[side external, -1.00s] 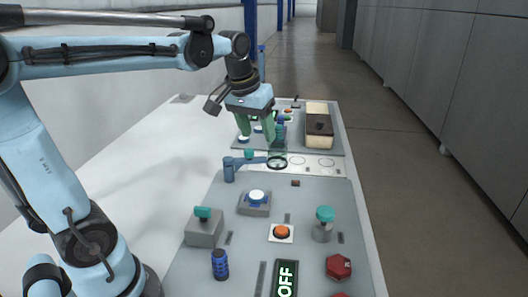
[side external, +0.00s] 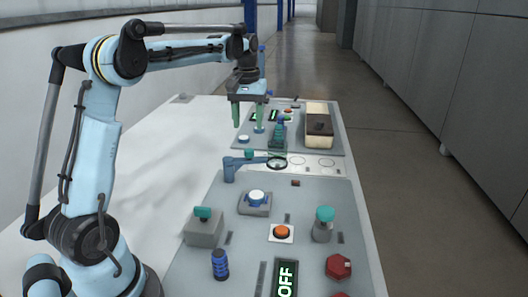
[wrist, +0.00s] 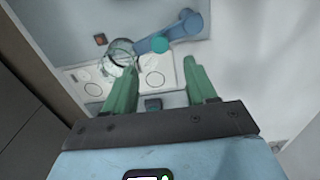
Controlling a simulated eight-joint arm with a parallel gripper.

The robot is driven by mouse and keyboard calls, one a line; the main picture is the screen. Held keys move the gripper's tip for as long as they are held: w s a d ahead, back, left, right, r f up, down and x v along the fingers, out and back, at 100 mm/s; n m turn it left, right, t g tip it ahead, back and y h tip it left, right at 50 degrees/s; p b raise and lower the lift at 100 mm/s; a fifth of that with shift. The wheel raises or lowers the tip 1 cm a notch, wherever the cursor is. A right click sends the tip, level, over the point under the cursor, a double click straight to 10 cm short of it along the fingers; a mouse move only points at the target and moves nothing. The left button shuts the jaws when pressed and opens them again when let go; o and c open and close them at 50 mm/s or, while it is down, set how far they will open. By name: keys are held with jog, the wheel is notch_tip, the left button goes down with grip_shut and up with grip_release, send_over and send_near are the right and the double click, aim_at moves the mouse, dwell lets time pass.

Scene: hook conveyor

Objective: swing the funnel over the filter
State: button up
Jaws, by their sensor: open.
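The funnel (side external: 277,160) is a clear cup in a dark ring at the end of a blue swing arm (side external: 247,161). In the wrist view the funnel (wrist: 119,57) shows at upper left and the arm (wrist: 170,36) runs right to its post, with a teal knob (wrist: 160,43) on it. The ring hangs at the left end of a white plate (side external: 334,165) marked with circles; I cannot tell which mark is the filter. My gripper (side external: 248,118) is open and empty, raised above the panels; in the wrist view its green fingers (wrist: 157,75) stand apart.
The far panel holds a cream and dark box (side external: 318,124) and a dark green upright device (side external: 278,135). White table is bare on the left.

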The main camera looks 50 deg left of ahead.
aim_at(249, 150)
notch_tip(249, 150, down, 9)
jog(key=shift+f, duration=0.15)
jog(key=shift+c, duration=0.3)
grip_shut()
dwell(0.3)
